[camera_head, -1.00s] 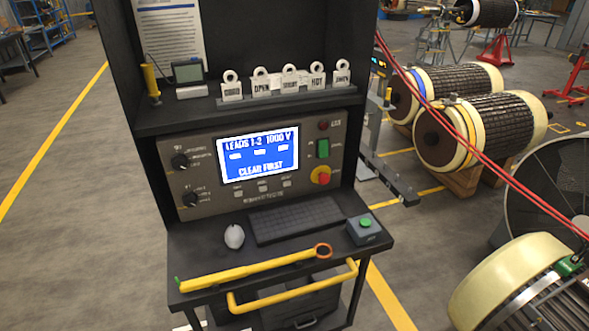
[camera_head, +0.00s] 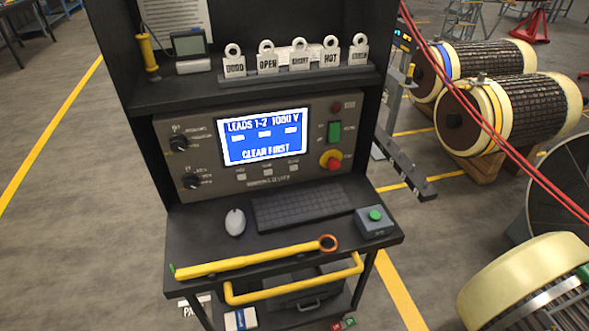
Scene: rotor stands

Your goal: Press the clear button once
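The test console's control panel (camera_head: 225,182) faces me. Its blue screen (camera_head: 264,139) reads "LEADS 1-2 1000 V" and "CLEAR FIRST". Small pale buttons (camera_head: 268,172) sit in a row below the screen; their labels are too small to read. A grey box with a green push button (camera_head: 375,215) stands at the right of the shelf, its label unreadable. A green rocker switch (camera_head: 334,132) and a red knob on yellow (camera_head: 331,161) are right of the screen. I cannot tell which button is the clear one. Neither gripper is in view.
A keyboard (camera_head: 302,208), a white mouse (camera_head: 235,222) and a yellow rod with an orange ring (camera_head: 250,259) lie on the shelf. A yellow handle (camera_head: 292,286) runs along its front. Tags (camera_head: 301,61) stand above the panel. Red cables (camera_head: 480,133) and rotors (camera_head: 510,108) are at right.

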